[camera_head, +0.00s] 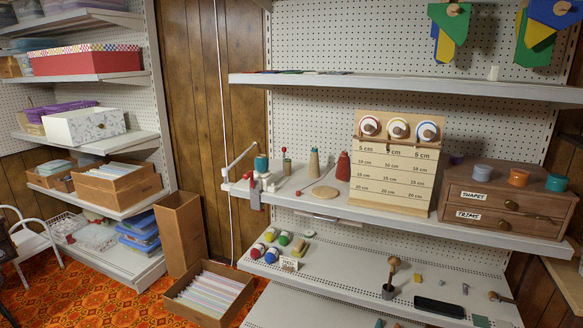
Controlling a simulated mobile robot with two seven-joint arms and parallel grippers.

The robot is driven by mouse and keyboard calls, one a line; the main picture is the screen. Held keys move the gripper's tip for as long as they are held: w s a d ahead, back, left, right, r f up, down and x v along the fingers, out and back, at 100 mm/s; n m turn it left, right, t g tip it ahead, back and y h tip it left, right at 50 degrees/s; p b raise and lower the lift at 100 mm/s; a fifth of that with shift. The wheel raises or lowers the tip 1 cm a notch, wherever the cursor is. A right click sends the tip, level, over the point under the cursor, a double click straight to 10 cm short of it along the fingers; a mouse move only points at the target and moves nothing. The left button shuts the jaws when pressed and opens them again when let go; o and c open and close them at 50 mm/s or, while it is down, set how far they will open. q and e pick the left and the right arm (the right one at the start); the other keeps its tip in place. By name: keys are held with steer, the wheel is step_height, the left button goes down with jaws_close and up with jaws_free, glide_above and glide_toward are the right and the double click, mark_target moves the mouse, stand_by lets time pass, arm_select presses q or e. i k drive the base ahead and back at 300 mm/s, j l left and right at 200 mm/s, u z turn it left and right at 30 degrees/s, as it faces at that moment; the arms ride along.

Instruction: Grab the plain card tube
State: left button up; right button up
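I cannot clearly tell which thing is the plain card tube. A beige cone-shaped item (313,163) and a red bottle-shaped item (343,166) stand on the middle shelf. Several small tan and grey pieces lie on the lower shelf. Neither of my grippers is in view.
The middle shelf (370,215) also holds a clamped device with a teal top (262,163), a measuring board (391,175) with spools and a wooden drawer box (508,200). A box of papers (207,292) stands on the patterned floor. Another shelf unit is at left.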

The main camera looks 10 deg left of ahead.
mark_target(261, 163)
steer(key=i+l, duration=0.2)
steer(key=i, duration=0.25)
steer(key=i+l, duration=0.2)
steer(key=i, duration=0.25)
steer(key=i+l, duration=0.25)
steer(key=i, duration=0.15)
steer(key=i+l, duration=0.2)
steer(key=i, duration=0.25)
